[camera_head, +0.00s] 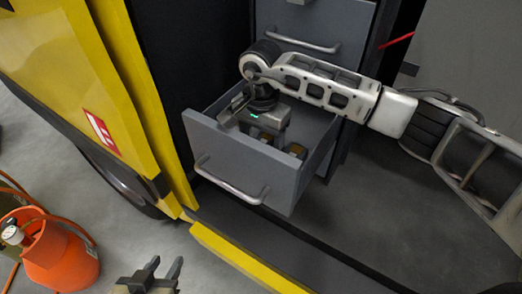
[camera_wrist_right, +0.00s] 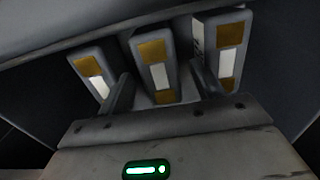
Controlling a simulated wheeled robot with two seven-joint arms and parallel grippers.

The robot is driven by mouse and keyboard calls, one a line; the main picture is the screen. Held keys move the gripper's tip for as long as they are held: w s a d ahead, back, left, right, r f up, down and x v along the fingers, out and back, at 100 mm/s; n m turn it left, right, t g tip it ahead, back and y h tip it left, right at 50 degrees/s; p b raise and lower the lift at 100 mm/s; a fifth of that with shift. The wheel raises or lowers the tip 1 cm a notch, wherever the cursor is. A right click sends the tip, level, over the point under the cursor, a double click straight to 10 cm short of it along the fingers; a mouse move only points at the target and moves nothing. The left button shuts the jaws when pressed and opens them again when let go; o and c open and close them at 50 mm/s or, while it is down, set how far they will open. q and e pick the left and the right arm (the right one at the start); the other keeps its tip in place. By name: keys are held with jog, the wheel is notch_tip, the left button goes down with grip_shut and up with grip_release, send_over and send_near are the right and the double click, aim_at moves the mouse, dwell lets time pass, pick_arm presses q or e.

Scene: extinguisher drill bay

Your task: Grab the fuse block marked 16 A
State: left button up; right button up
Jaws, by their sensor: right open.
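Three grey fuse blocks with brass-coloured patches and pale labels stand in a row in the right wrist view: a left block (camera_wrist_right: 93,72), a middle block (camera_wrist_right: 155,68) and a right block (camera_wrist_right: 222,50). No rating is legible, so I cannot tell which is 16 A. My right gripper (camera_wrist_right: 162,82) is open, with its fingers on either side of the middle block's lower part; contact is unclear. In the head view my right gripper (camera_head: 262,118) is down inside the open drawer (camera_head: 222,165), partly hiding the blocks. My left gripper (camera_head: 152,274) is open and empty at the bottom.
The drawer's walls and front handle (camera_head: 232,182) surround my right gripper closely. A shut drawer (camera_head: 318,25) is above it. A yellow panel (camera_head: 75,60) stands at the left. An orange cylinder (camera_head: 60,255) with a gauge and hose stands on the floor at the lower left.

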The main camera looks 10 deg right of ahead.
jog(key=c, duration=1.2)
jog(key=shift+r, duration=0.15)
